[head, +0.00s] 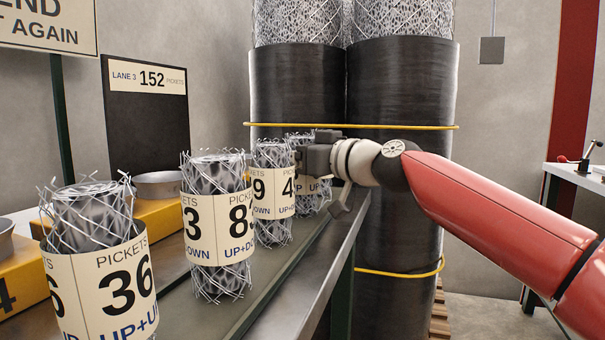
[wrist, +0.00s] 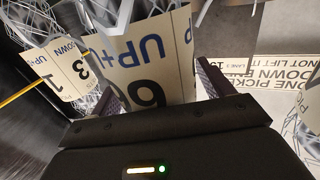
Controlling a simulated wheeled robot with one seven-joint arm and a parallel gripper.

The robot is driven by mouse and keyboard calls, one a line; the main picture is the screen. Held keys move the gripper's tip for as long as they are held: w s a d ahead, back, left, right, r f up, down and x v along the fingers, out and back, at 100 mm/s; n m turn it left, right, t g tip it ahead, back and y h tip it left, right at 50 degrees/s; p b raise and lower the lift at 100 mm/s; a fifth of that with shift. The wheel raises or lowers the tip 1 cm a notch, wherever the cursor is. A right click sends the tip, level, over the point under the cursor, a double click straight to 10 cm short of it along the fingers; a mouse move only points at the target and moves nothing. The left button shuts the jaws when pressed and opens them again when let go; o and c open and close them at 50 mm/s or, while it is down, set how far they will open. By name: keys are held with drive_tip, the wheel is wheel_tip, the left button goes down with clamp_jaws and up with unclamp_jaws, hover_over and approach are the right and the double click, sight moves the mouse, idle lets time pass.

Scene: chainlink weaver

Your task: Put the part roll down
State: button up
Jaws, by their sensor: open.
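Several upright wire part rolls with cream labels stand in a row on the bench. In the head view the nearest reads 36 (head: 100,270), another shows 3 and 8 (head: 217,225), and one shows 9 and 4 (head: 273,192). The farthest roll (head: 313,190) is partly hidden by my gripper (head: 303,158). In the wrist view my gripper (wrist: 158,88) is open, its fingers on either side of a labelled roll (wrist: 150,60). Which head-view roll this is, and whether a finger touches it, I cannot tell. Its base is hidden.
A dark board reading Lane 3, 152 pickets (head: 148,120) stands behind the row. Yellow blocks with metal dishes (head: 155,222) sit left of the rolls. Tall black-wrapped mesh rolls (head: 400,90) stand just behind my arm. The wrist view shows other rolls (wrist: 55,65) close by.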

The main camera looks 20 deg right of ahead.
drive_tip(key=c, duration=1.3)
